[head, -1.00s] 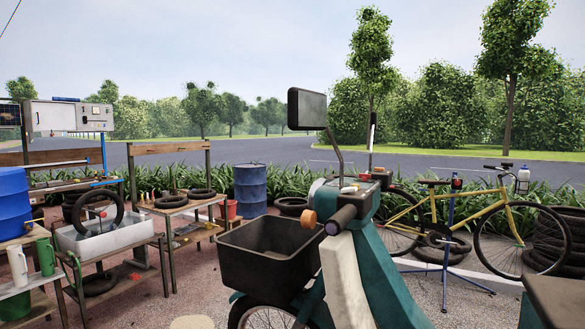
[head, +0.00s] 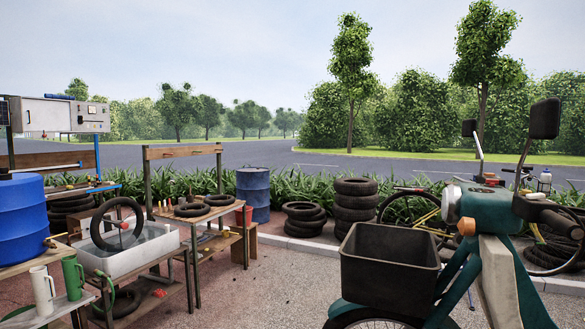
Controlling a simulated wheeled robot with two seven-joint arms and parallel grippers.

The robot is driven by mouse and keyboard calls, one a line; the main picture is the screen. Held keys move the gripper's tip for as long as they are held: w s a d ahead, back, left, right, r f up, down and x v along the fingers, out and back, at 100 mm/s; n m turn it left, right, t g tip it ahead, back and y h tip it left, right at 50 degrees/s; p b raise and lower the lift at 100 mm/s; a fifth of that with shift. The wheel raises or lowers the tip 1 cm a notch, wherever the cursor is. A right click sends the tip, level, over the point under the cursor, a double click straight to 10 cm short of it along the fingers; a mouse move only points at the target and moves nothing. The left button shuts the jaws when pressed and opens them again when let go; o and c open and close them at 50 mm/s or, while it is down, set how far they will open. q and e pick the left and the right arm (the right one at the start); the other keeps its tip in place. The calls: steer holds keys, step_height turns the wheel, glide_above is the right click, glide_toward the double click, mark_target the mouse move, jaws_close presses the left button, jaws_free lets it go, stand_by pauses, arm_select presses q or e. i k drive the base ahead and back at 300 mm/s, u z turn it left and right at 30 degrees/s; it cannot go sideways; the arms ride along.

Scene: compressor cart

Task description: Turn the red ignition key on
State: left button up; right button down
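I cannot make out a red ignition key for certain. A teal scooter (head: 492,212) with a front basket (head: 389,261) stands at the right. A small red patch (head: 489,176) shows behind its handlebar, too small to identify. A pale box with a panel of small dials (head: 91,116) stands on the far left; no key can be told on it at this size. Neither of my grippers is in view.
On the left are a blue drum (head: 20,222), a white water tub (head: 128,252) with a tyre, and wooden benches. A darker blue barrel (head: 253,190) and tyre stacks (head: 355,203) stand behind. Paving between the benches and scooter is clear.

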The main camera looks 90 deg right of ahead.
mark_target(491, 183)
steer(key=z, duration=4.3)
